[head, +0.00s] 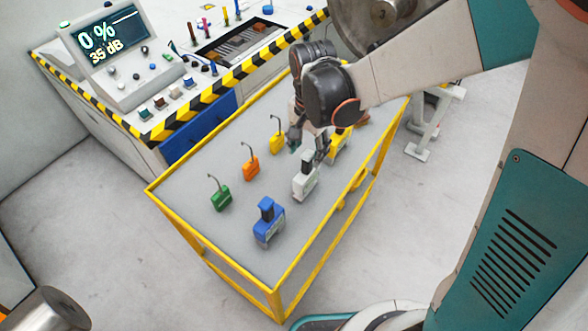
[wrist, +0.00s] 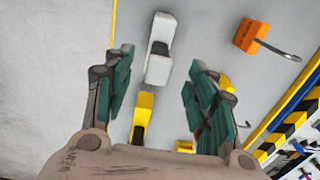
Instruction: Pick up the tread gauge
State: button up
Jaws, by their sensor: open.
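No readable label shows which piece is the tread gauge. Three larger block-shaped tools with upright grips stand on the cart: a blue one (head: 268,222), a white one (head: 304,181) and a yellow one (head: 338,148) partly hidden by my gripper. My gripper (head: 307,150) hangs over the cart near the white and yellow tools. In the wrist view my gripper (wrist: 160,84) has its fingers wide apart with nothing held. The white tool (wrist: 160,50) lies just beyond the fingertips, and the yellow tool (wrist: 142,118) shows between the fingers, partly cut off by the palm.
Small green (head: 220,198), orange (head: 250,168) and yellow (head: 277,141) blocks with hooked rods stand along the cart's far side. The grey cart top (head: 185,187) has yellow rails. A console (head: 115,50) with striped edging stands behind; a large metal wheel (head: 375,22) is behind my arm.

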aim_at(307, 167)
notch_tip(307, 167, down, 8)
jog(key=b, duration=0.4)
jog(key=shift+s+r, duration=0.1)
jog(key=shift+r, duration=0.15)
grip_shut()
